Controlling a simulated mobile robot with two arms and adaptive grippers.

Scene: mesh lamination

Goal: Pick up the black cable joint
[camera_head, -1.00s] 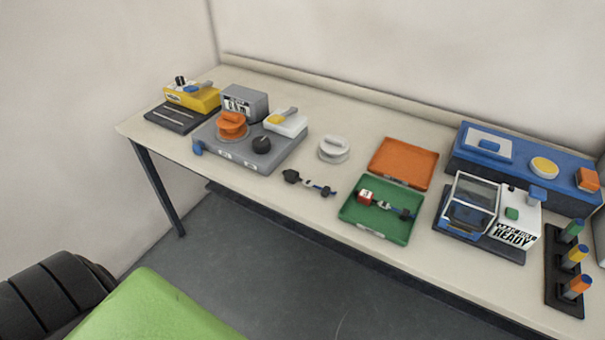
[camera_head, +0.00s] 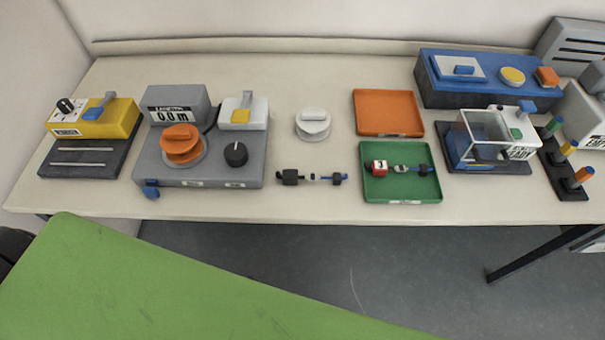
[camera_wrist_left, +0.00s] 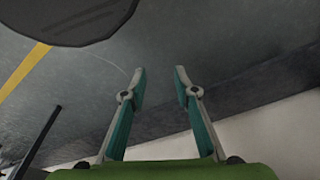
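A small black cable joint (camera_head: 290,177) lies on the table in the head view, between the grey measuring unit and the green tray. It is the left end of a short cable-like row, with a small pale piece and a blue and black piece (camera_head: 338,179) to its right. My left gripper (camera_wrist_left: 160,80) shows only in the left wrist view. Its two fingers are apart with nothing between them, above the grey floor and away from the cable joint. My right gripper is not in either view.
The green tray (camera_head: 377,194) holds a red-and-white block and small cable parts. An orange tray (camera_head: 388,112), a white round spool (camera_head: 313,124), the grey unit (camera_head: 205,182) and a blue machine (camera_head: 432,95) stand nearby. The table (camera_head: 300,207) is clear in front of the joint.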

